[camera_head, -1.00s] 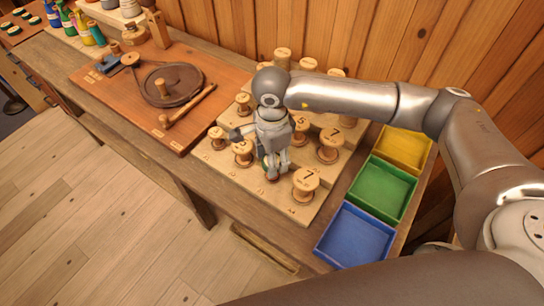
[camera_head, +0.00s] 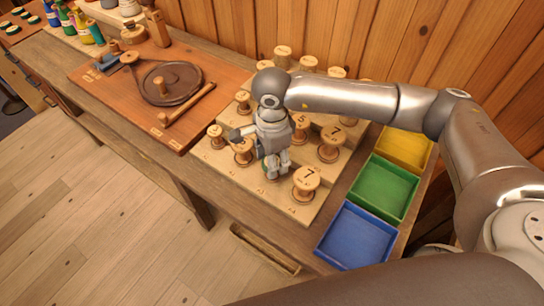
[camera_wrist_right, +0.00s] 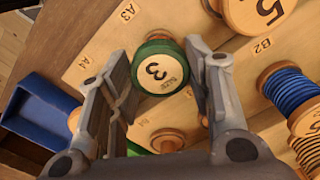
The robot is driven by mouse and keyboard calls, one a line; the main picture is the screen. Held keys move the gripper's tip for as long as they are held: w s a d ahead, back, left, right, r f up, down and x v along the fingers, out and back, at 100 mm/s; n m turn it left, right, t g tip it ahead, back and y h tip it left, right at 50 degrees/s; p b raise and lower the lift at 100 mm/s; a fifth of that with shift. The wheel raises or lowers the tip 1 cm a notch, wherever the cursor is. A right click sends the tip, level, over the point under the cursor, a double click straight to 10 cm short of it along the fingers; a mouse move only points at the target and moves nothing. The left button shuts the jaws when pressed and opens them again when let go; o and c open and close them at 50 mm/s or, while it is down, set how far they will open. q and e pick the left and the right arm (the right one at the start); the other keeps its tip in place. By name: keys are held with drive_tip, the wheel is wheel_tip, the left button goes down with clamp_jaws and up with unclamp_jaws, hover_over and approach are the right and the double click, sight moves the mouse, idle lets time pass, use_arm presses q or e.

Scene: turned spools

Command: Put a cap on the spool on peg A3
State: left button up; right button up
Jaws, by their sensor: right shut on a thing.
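My right gripper (camera_head: 274,172) is at the front row of the stepped peg board (camera_head: 215,166). In the right wrist view its two fingers (camera_wrist_right: 160,88) are shut on a round green-rimmed piece marked 3 (camera_wrist_right: 158,74). The label A3 (camera_wrist_right: 127,12) is close beside that piece. I cannot tell whether the piece is a separate cap or the spool's own end. The peg under it is hidden. My left gripper is out of view.
Spools stand on the higher steps, one with blue thread (camera_wrist_right: 290,92). Blue (camera_head: 357,236), green (camera_head: 382,190) and yellow (camera_head: 404,149) trays to the right look empty. A wooden board with a round disc (camera_head: 170,84) lies left. A wooden wall closes the back.

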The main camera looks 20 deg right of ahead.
drive_tip(key=o, duration=0.5)
wheel_tip(320, 180, up, 11)
drive_tip(key=p, duration=0.5)
idle(0.5)
drive_tip(key=shift+s+f, duration=0.1)
idle(0.5)
